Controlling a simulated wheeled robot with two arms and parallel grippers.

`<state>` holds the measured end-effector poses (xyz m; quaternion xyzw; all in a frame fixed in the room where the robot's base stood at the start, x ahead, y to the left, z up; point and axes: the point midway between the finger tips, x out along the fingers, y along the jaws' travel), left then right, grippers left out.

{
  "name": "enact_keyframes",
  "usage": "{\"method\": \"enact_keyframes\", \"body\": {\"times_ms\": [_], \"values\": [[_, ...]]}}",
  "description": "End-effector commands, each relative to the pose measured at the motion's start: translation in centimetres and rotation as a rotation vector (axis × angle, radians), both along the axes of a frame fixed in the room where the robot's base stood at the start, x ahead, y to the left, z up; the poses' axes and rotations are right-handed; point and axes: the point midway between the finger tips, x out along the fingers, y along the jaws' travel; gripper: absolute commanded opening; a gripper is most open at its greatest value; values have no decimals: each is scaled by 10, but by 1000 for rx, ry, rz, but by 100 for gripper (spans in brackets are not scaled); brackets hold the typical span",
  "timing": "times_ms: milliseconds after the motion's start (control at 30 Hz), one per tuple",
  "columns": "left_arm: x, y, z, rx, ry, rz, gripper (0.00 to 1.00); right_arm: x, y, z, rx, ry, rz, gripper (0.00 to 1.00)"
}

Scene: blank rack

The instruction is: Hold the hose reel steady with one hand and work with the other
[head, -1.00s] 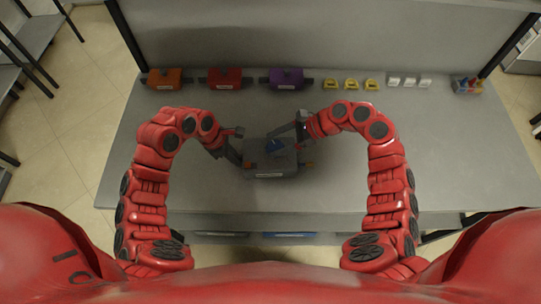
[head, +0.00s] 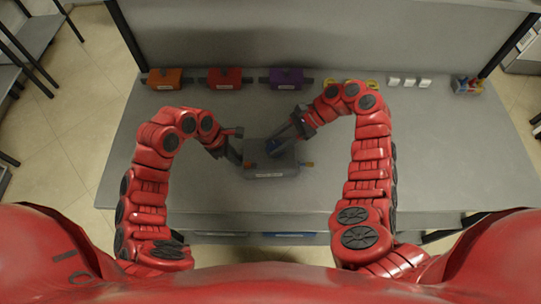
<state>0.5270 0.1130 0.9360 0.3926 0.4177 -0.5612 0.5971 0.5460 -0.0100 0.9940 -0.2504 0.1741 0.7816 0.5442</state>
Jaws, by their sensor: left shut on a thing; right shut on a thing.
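The hose reel, which I take to be the grey box-like unit with a white label (head: 262,174), sits on the grey table in front of me. A small blue part (head: 274,146) is on its top, and a small orange part (head: 307,164) sticks out at its right side. My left gripper (head: 235,157) is shut on the unit's left side. My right gripper (head: 277,145) reaches down from the upper right and is shut at the blue part, partly covering it. The fingertips are small and dark, so the exact contact is hard to see.
Orange (head: 169,79), red (head: 225,79) and purple (head: 287,79) units stand along the back of the table (head: 450,150). Yellow pieces (head: 331,84) are partly hidden by my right arm. White pieces (head: 409,82) and a small bin (head: 467,86) stand further right. The table's right side is clear.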

Motion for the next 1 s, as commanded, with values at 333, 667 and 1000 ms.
{"method": "enact_keyframes", "body": {"times_ms": [333,667,1000], "values": [[0,0,0,0,1,1,0,-2,-3,-4,-11,-3,-155,4],[0,0,0,1,1,1,0,-4,-1,-4,-8,2,-476,4],[0,1,0,1,0,1,0,1,-1,-1,-3,-2,-673,70]]}}
